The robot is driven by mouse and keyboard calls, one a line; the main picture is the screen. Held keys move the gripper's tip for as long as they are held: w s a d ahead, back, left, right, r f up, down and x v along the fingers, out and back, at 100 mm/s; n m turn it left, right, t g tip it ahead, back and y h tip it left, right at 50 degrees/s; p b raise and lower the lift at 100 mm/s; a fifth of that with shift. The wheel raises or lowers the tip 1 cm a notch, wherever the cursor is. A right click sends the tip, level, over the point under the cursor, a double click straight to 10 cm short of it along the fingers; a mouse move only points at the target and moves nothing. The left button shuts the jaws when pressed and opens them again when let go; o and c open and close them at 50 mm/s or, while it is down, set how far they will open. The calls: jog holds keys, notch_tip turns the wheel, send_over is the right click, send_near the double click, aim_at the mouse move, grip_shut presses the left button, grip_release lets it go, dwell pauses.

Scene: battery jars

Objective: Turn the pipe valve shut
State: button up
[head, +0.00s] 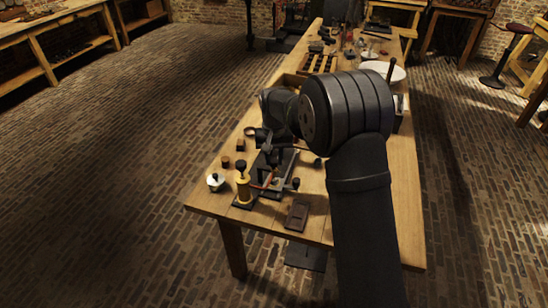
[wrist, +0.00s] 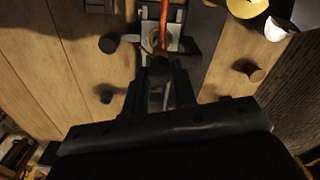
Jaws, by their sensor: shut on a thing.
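My gripper (wrist: 160,68) points down over a dark apparatus on the wooden bench. Its two dark fingers are close together on a small part at the base of an orange-red pipe (wrist: 165,18). A small brass-coloured piece (wrist: 155,42) shows just beyond the fingertips, and I take this part as the pipe valve. The fingers hide most of it, and its angle cannot be read. In the head view the pipe (head: 268,181) runs beside the dark base plate (head: 284,168), and my arm hides part of the apparatus.
A brass cylinder with a black top (head: 243,185) stands close at the left of the plate. A white jar (head: 215,182) and small dark knobs lie around it. A dark block (head: 297,214) lies near the bench's front edge. Tools and trays fill the far end.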

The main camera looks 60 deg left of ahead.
aim_at(274, 160)
jog(key=shift+n, duration=0.3)
jog(key=n, duration=0.3)
jog(key=shift+n, duration=1.8)
jog(key=o, duration=1)
jog(key=shift+r, duration=0.1)
notch_tip(274, 160, up, 17)
jog(key=shift+r, duration=0.15)
